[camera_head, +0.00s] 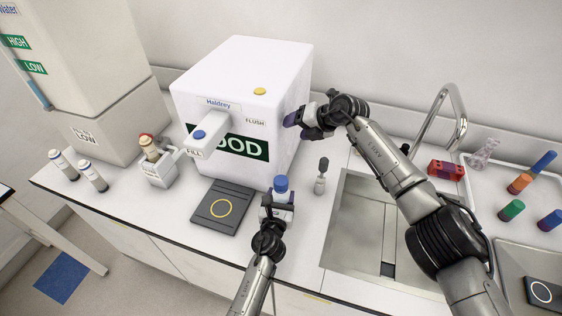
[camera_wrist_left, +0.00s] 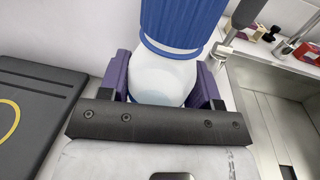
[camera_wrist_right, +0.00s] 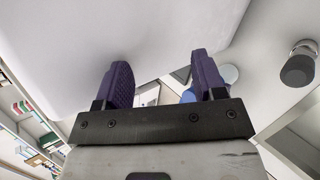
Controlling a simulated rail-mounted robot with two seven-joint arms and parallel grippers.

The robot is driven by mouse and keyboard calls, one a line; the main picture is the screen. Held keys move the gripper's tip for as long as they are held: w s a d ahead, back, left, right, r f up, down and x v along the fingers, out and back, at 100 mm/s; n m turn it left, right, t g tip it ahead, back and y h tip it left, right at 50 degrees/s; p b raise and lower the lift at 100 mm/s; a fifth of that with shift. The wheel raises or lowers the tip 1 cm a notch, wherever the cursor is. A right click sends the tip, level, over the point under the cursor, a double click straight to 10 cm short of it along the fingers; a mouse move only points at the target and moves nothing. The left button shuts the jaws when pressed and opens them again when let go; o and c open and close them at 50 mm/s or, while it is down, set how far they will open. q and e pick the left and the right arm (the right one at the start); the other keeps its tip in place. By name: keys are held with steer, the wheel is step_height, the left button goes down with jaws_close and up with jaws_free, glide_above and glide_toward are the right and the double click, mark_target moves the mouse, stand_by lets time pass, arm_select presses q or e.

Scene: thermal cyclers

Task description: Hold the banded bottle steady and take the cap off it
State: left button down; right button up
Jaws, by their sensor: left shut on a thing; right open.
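The bottle (camera_wrist_left: 163,82) in my left gripper has a pale body, a blue ribbed cap (camera_head: 281,184) and a blue ring just below the cap. The cap is on it, and it stands upright at the counter's front, right of the dark pad. My left gripper (camera_head: 277,208) is shut around the body below the cap; the purple fingers show on both sides in the left wrist view. My right gripper (camera_head: 297,122) is open and empty, behind and above the bottle, beside the white machine. Its spread fingers (camera_wrist_right: 162,82) show in the right wrist view.
The white machine (camera_head: 205,80) stands behind the dark pad (camera_head: 222,212). A grey-topped device (camera_head: 320,178) stands right of the bottle, before the sink (camera_head: 365,220) and tap (camera_head: 440,110). Banded vials (camera_head: 92,176) stand at left; coloured-capped tubes (camera_head: 512,210) at right.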

steer(key=w+r+m+t, duration=0.1)
steer(key=r, duration=0.1)
steer(key=w+d+r+m+t+y, duration=0.1)
steer(key=r, duration=0.1)
steer(key=w+r+t+y, duration=0.1)
steer(key=w+r+t, duration=0.1)
steer(key=r, duration=0.1)
steer(key=shift+d+r+m, duration=0.1)
steer(key=shift+d+m, duration=0.1)
steer(key=shift+m, duration=0.2)
step_height(320, 180, up, 7)
steer(key=w+m+t+y, duration=0.1)
steer(key=w+m+t, duration=0.2)
steer(key=m+t, duration=0.35)
steer(key=m+g+h, duration=1.2)
steer(key=m+g, duration=0.3)
steer(key=m, duration=1.4)
glide_above(281, 180)
steer(key=d, duration=0.1)
steer(key=f, duration=1.7)
steer(key=shift+w+f, duration=0.35)
steer(key=shift+w, duration=0.05)
steer(key=shift+s+a+g, duration=0.25)
steer(key=shift+s+a+f+m, duration=0.15)
steer(key=shift+a+f+m, duration=0.05)
steer(key=shift+f+m, duration=0.05)
steer(key=shift+f, duration=3.75)
steer(key=shift+c, duration=0.2)
